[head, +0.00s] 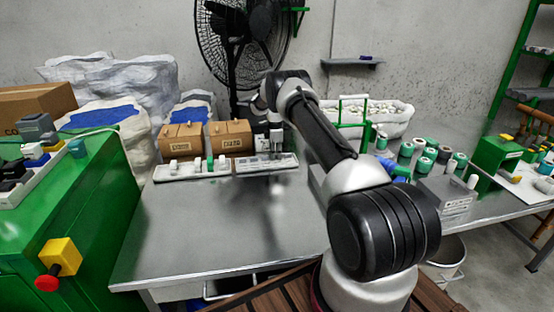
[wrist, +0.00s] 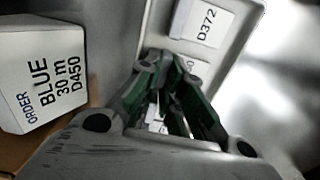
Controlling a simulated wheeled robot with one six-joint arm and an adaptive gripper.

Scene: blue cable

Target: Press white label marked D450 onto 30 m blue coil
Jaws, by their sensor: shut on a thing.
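My gripper (head: 276,152) points down at the right end of a long pale tray (head: 240,172). In the wrist view my gripper (wrist: 165,68) is shut on a white label (wrist: 190,65), mostly hidden by the fingers; only the end of its print shows, seemingly "50". A white label marked D372 (wrist: 205,25) lies beside it in the tray. A white order card (wrist: 45,75) reads BLUE 30 m D450. In the head view a blue object (head: 393,168), perhaps the blue coil, lies on the table to the right of my arm; its length marking cannot be read.
Two brown boxes (head: 230,135) stand behind the tray. Several green-and-white spools (head: 425,160) stand on the right table, near a green stand (head: 495,153). A green cabinet with a red button (head: 47,283) is at the left. The table's front left (head: 190,235) is clear.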

